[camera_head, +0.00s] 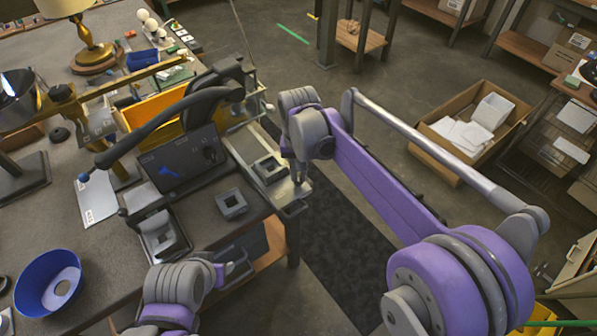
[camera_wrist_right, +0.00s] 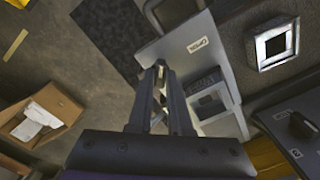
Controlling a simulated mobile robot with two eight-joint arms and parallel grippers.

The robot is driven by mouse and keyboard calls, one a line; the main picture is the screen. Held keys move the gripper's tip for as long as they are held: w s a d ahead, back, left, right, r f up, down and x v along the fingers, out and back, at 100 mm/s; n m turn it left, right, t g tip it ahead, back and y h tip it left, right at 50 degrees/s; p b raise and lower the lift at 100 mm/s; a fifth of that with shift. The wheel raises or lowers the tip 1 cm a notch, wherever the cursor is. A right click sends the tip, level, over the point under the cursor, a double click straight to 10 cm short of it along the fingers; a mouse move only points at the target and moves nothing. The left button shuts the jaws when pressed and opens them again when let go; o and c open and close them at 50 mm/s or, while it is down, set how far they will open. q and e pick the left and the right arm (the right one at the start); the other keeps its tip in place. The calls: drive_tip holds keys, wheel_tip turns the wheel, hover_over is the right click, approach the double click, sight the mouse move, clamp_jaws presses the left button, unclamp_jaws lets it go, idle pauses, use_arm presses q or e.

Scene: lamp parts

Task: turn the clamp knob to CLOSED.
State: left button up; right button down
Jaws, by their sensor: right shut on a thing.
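My right gripper (camera_head: 298,180) is at the outer end of a pale plate (camera_head: 240,144) on the bench edge. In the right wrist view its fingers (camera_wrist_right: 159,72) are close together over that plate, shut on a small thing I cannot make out. The plate carries small labels (camera_wrist_right: 197,45), too small to read surely, and a grey square fixture (camera_head: 269,169). No clamp knob shows clearly at the fingertips; they may hide it. A dark knob (camera_wrist_right: 303,125) sits on a black panel (camera_head: 180,168), apart from the gripper. My left gripper (camera_head: 236,268) is near the bench's front; its jaws are unclear.
A square grey block (camera_head: 232,204) lies on the bench near the panel. A dark curved arm (camera_head: 165,120) rises over the panel. A blue bowl (camera_head: 49,291) and a lamp (camera_head: 91,50) are at left. A cardboard box (camera_head: 449,123) stands on the floor at right.

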sight(299, 176)
drive_tip(key=n, duration=0.3)
drive_tip(key=shift+n, duration=2.2)
drive_tip(key=c, duration=0.8)
unclamp_jaws()
drive_tip(key=shift+c, duration=0.2)
wheel_tip(299, 176, up, 11)
drive_tip(key=shift+p, duration=0.35)
